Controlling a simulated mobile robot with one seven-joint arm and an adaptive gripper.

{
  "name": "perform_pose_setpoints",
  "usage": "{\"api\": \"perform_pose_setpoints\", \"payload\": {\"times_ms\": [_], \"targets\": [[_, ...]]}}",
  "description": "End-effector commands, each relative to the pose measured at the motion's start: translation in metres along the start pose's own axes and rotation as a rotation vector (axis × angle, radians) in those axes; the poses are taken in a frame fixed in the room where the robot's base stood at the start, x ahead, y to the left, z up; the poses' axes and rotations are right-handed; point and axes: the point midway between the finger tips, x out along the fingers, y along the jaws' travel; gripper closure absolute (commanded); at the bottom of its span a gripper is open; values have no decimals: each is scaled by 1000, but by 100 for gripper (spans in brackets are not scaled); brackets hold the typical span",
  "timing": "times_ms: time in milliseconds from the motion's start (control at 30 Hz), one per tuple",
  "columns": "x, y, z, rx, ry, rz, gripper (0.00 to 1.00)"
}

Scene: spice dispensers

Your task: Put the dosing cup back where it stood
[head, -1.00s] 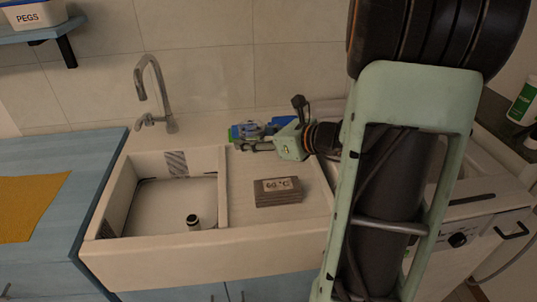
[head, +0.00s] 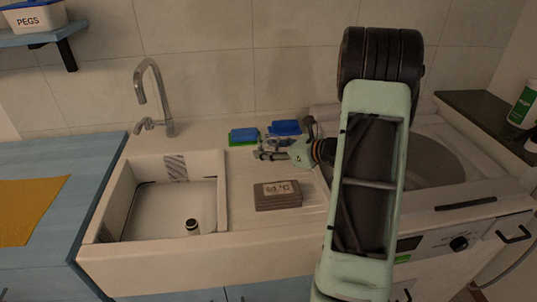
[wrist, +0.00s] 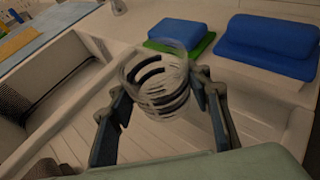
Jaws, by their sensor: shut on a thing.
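The dosing cup (wrist: 158,82) is a clear, ribbed cup between my fingertips in the wrist view. My gripper (wrist: 160,108) is shut on it, one dark finger on each side. In the head view my gripper (head: 264,152) is over the pale ribbed drainboard (head: 240,180), right of the sink basin and behind the grey-brown block marked 60 °C (head: 277,196). The cup is too faint to make out clearly there. I cannot tell how far it is above the surface.
Blue sponges, one on a green pad (head: 243,136) and one farther right (head: 285,128), lie at the back. A small dark-and-white cylinder (head: 192,226) stands in the sink basin (head: 150,205). The faucet (head: 152,95) rises behind it. A washing machine (head: 450,245) is at right.

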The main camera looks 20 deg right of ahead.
Motion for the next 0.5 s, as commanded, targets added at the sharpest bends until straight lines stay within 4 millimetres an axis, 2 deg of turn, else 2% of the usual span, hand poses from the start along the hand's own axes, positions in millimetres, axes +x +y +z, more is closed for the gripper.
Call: {"api": "perform_pose_setpoints", "payload": {"times_ms": [33, 100, 467, 500], "targets": [[4, 1, -10, 3, 1, 2, 84], [6, 1, -16, 3, 0, 1, 84], [8, 1, -20, 0, 0, 0, 84], [8, 1, -21, 0, 0, 0, 54]]}}
